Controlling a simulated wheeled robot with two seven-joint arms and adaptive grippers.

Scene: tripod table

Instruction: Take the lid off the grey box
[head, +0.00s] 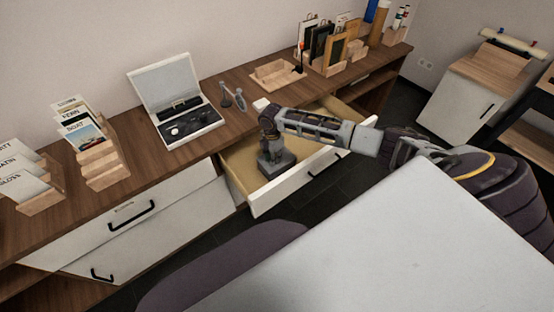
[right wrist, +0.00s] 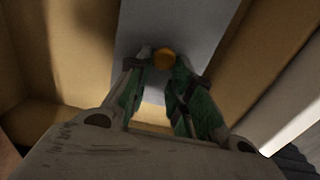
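The grey box (head: 278,166) sits inside the open drawer, partly hidden under my right gripper (head: 268,146). In the right wrist view its flat grey lid (right wrist: 187,22) lies below the fingers, with a round orange knob (right wrist: 166,60) on it. My right gripper, also in the right wrist view (right wrist: 167,66), points down with its fingers drawn in on both sides of the knob, seemingly touching it. I cannot see any gap between lid and box. My left gripper is not in view.
The open drawer (head: 298,184) has wooden walls close around the box. On the wooden counter (head: 232,82) stand an open white case (head: 167,82), a wooden tray (head: 277,75) and card holders (head: 104,167). A large pale surface (head: 410,245) fills the lower right.

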